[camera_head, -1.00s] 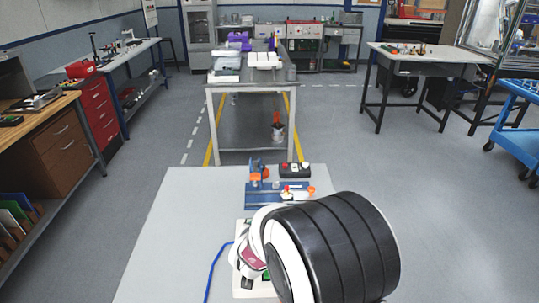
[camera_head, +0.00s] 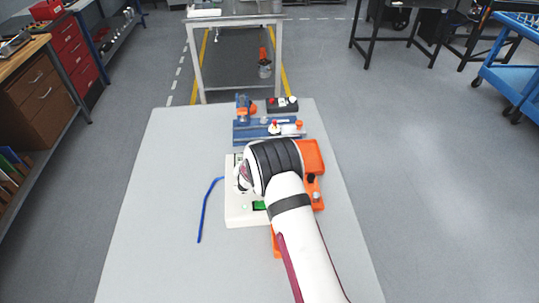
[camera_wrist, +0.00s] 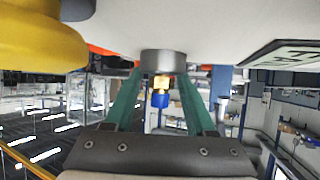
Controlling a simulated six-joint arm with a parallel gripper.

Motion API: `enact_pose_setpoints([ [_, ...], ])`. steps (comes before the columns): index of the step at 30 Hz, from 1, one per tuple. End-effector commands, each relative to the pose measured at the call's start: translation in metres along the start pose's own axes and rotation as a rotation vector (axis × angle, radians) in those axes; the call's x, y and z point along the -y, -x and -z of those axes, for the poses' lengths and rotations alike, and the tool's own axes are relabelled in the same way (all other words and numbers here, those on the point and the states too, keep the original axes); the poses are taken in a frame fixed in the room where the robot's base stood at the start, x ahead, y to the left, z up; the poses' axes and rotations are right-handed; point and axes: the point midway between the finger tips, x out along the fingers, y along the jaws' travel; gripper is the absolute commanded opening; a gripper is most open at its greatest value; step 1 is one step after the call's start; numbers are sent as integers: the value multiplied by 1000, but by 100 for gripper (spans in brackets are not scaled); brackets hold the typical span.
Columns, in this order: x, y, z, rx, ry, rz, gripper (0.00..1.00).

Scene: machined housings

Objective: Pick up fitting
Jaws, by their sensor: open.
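A small fitting (camera_wrist: 161,88), brass-coloured with a blue end, shows in the wrist view beside a short grey metal cylinder (camera_wrist: 163,63) on a pale surface. The two green fingers of my gripper (camera_wrist: 161,76) stand apart, one on each side of the fitting, with gaps visible to both. The fingertips reach near the grey cylinder.
An orange housing (camera_head: 313,155) stands right of my arm. A blue fixture (camera_head: 252,132) and a dark block with knobs (camera_head: 282,104) sit behind. A blue hose (camera_head: 205,209) lies on the grey table (camera_head: 160,200), whose left side is otherwise clear.

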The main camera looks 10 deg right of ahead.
Motion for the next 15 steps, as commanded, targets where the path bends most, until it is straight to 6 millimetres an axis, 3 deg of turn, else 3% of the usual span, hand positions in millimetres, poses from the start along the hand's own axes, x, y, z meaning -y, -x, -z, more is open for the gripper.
enact_pose_setpoints([
  [6, 0, -3, 0, 0, 0, 0, 56],
  [15, 0, -2, 0, 0, 0, 0, 3],
])
